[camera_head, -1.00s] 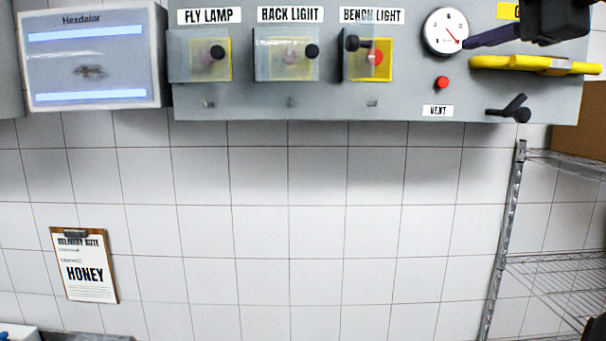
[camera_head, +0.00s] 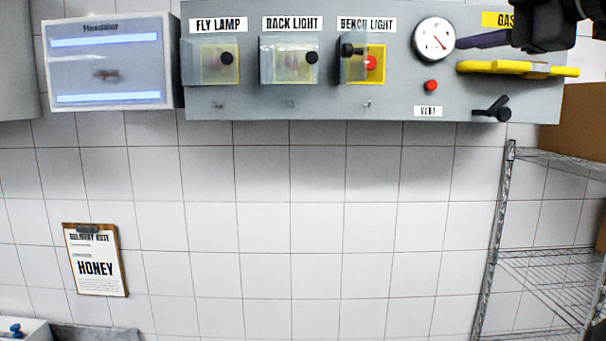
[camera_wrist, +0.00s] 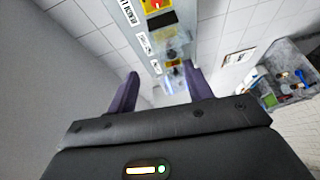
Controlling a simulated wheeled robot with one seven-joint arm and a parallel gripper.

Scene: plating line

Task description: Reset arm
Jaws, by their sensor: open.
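My gripper (camera_wrist: 160,95) shows in the wrist view with its two dark purple fingers spread apart and nothing between them. In the head view, part of my dark wrist and one purple finger (camera_head: 482,40) show at the upper right, in front of the grey control panel (camera_head: 350,105), beside the round gauge. The other finger cannot be made out there. The panel also shows in the wrist view (camera_wrist: 136,20), beyond the fingers.
The panel carries covered switches for the fly lamp (camera_head: 212,62), back light (camera_head: 290,62) and bench light (camera_head: 362,65), a gauge (camera_head: 433,39), a red button (camera_head: 431,85), a yellow handle (camera_head: 515,69) and a black lever (camera_head: 492,110). A wire rack (camera_head: 545,255) stands right. A clipboard (camera_head: 95,260) hangs left.

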